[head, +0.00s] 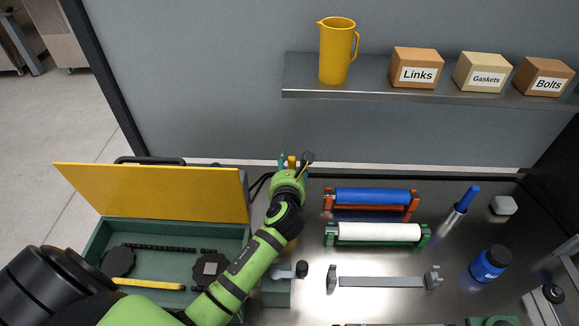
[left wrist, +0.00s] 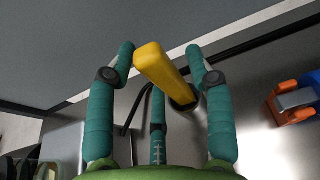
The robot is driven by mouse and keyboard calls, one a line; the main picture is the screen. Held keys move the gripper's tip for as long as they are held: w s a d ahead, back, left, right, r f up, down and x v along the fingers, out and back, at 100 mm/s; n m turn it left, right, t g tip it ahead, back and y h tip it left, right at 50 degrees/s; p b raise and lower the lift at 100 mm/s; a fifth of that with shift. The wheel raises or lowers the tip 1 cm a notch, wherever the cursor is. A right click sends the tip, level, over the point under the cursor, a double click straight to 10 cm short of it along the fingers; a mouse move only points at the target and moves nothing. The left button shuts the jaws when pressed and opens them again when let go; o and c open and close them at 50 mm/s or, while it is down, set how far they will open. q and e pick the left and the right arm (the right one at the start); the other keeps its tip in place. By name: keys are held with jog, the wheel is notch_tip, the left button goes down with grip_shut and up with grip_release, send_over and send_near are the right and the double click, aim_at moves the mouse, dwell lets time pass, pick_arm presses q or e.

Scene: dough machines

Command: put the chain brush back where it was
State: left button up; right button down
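My left gripper (head: 292,163) is at the back of the steel bench, right of the open yellow-lidded toolbox (head: 150,192). In the left wrist view its teal fingers (left wrist: 160,60) stand apart, with a yellow handle (left wrist: 162,72) between them. The handle, apparently the chain brush's, leans and ends at a dark round part (left wrist: 183,100). A gap shows between it and the right finger; contact on the left is unclear. In the head view only a small yellow piece shows among the fingers. My right gripper is not in view.
Blue (head: 372,196) and white (head: 378,232) rollers lie on the bench to the right. A grey bar tool (head: 382,282) is in front. A blue bottle (head: 489,264) stands farther right. A wall shelf (head: 430,93) holds a yellow jug (head: 337,50) and labelled boxes.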

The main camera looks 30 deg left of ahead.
pick_arm(q)
jog(key=shift+r, duration=0.2)
jog(key=v, duration=1.2)
jog(key=shift+b, duration=0.4)
